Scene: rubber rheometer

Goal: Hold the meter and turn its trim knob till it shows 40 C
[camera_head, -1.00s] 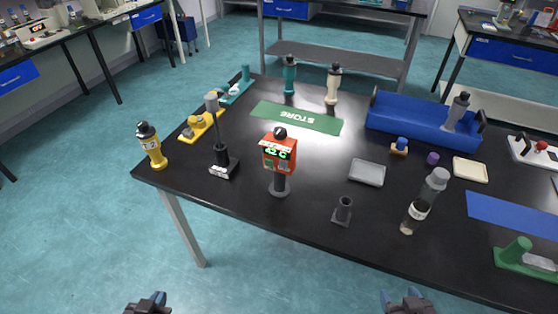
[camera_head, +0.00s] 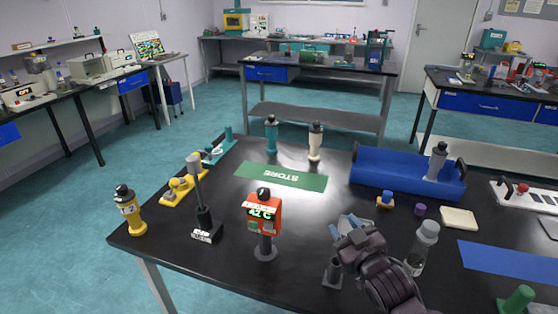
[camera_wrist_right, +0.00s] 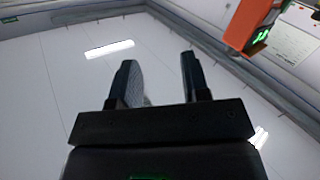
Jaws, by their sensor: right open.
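The orange-red meter (camera_head: 262,213) stands upright on a grey stand (camera_head: 265,250) near the table's front edge, left of centre. Its green display appears to read 42 C. Its black trim knob (camera_head: 263,194) sits on top. Part of the meter also shows at the upper right of the right wrist view (camera_wrist_right: 262,22). My right gripper (camera_head: 343,226) is to the right of the meter, apart from it. In the right wrist view its two fingers (camera_wrist_right: 158,65) are spread with nothing between them. My left gripper is not in view.
A grey holder (camera_head: 333,272) and a clear bottle (camera_head: 423,245) flank my right arm. A green STORE mat (camera_head: 282,177) and blue bin (camera_head: 405,178) lie behind.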

